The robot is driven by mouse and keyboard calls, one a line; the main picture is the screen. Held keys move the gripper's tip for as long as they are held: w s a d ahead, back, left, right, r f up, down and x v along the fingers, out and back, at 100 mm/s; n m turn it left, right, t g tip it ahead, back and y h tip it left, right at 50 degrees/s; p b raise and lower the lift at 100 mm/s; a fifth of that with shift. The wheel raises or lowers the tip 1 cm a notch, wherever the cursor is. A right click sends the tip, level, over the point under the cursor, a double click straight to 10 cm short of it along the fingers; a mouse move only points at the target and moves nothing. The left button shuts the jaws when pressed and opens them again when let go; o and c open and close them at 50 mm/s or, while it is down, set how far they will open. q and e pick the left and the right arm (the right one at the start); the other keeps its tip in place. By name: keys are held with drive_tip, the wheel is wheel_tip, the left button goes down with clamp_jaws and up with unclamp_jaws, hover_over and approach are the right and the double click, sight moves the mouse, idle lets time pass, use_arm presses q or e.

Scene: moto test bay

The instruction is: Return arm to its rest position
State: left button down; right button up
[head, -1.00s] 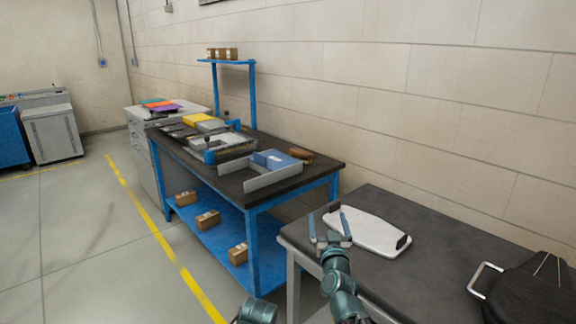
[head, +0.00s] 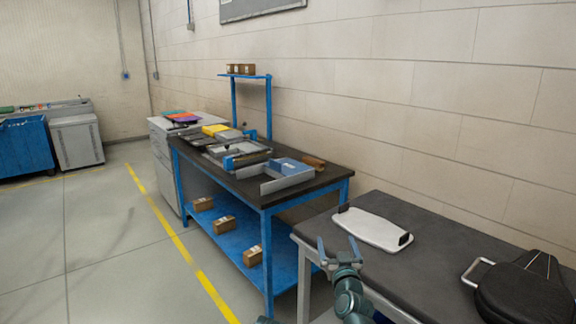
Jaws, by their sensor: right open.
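My right gripper (head: 338,249) is open and empty. It is over the left front edge of the grey table, apart from the white board. Its arm comes up from the bottom of the head view. The white board (head: 372,229) with black end grips lies flat on the grey table (head: 425,262), just beyond the gripper. My left gripper is not in view; only a small dark piece, perhaps of my left arm, shows at the bottom edge.
A blue workbench (head: 330,185) with trays and a blue box (head: 291,167) stands left of the grey table. Several cartons (head: 223,225) sit on its lower shelf. A black case (head: 522,290) lies at the right. Open floor (head: 110,240) spreads at the left.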

drive_tip(key=s+a+f+n+g+y, duration=0.1)
drive_tip(key=s+f+g, duration=0.3)
drive_tip(key=f, duration=0.3)
drive_tip(key=s+a+f+n+g+y, duration=0.1)
drive_tip(key=s+a+f+g, duration=0.15)
drive_tip(key=f+g, duration=0.4)
drive_tip(key=s+d+f+m+g+h, duration=0.1)
drive_tip(key=s+d+f+g, duration=0.3)
drive_tip(key=s, duration=0.5)
drive_tip(key=s+d+f+m+g+h, duration=0.1)
drive_tip(key=s+d+f+g, duration=0.1)
drive_tip(key=s+f+g, duration=0.45)
drive_tip(key=s+a+r+n+t+h, duration=0.1)
drive_tip(key=s+a+n+t+h, duration=0.15)
drive_tip(key=s+a, duration=0.6)
wheel_tip(320, 180, up, 14)
drive_tip(key=w+a+p, duration=0.1)
drive_tip(key=p, duration=1.2)
drive_tip(key=shift+a+n+y+p, duration=0.3)
drive_tip(key=shift+a+n+y, duration=0.05)
drive_tip(key=shift+n+y, duration=0.1)
drive_tip(key=shift+w+f, duration=0.1)
drive_tip(key=shift+f, duration=0.05)
